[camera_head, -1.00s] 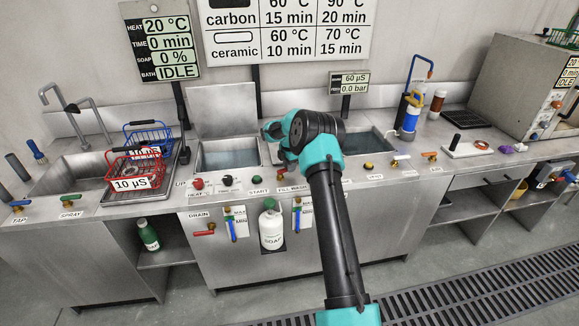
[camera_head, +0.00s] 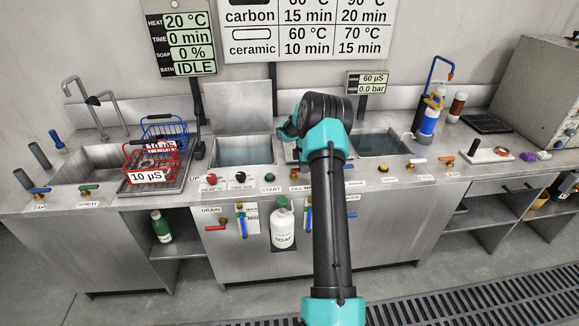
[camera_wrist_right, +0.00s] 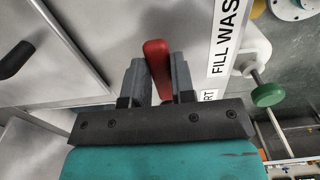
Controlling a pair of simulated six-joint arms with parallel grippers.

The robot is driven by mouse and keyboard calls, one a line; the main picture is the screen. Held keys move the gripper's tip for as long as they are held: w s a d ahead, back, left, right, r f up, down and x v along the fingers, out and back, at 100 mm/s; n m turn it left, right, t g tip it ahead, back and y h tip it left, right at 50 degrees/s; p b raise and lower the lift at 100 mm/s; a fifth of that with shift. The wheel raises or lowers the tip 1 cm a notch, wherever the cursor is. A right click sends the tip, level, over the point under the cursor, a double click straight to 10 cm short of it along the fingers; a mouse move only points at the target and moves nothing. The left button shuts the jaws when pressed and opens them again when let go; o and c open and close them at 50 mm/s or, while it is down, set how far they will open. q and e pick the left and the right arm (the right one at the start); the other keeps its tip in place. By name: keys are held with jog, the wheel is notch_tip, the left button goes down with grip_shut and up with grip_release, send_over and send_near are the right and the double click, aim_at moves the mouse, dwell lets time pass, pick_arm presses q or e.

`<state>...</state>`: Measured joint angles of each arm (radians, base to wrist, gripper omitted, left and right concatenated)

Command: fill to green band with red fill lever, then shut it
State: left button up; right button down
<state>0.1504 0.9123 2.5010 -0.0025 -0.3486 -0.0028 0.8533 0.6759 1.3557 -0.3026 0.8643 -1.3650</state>
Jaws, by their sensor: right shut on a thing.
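The red fill lever (camera_wrist_right: 157,65) stands between the two fingers of my right gripper (camera_wrist_right: 160,78) in the right wrist view, beside the "FILL WASH" label (camera_wrist_right: 224,45). The gripper is shut on it. In the head view my right gripper (camera_head: 292,130) is at the bench between the two tanks, its fingers largely hidden by my own arm. The wash tank (camera_head: 245,151) left of it holds some liquid. A level gauge (camera_head: 241,224) with a blue column and MAX and MIN marks hangs on the bench front; its green band is too small to make out. My left gripper is out of view.
A green start knob (camera_head: 270,175) and a red heat knob (camera_head: 211,179) sit left of the lever. A soap bottle (camera_head: 282,228) hangs below. A red-handled drain valve (camera_head: 215,228) is lower left. A second tank (camera_head: 380,144) lies right. A red basket (camera_head: 152,162) stands left.

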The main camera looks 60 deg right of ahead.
jog(key=c, duration=1)
grip_release()
jog(key=shift+o, duration=0.2)
notch_tip(320, 180, up, 17)
jog(key=shift+r, duration=0.2)
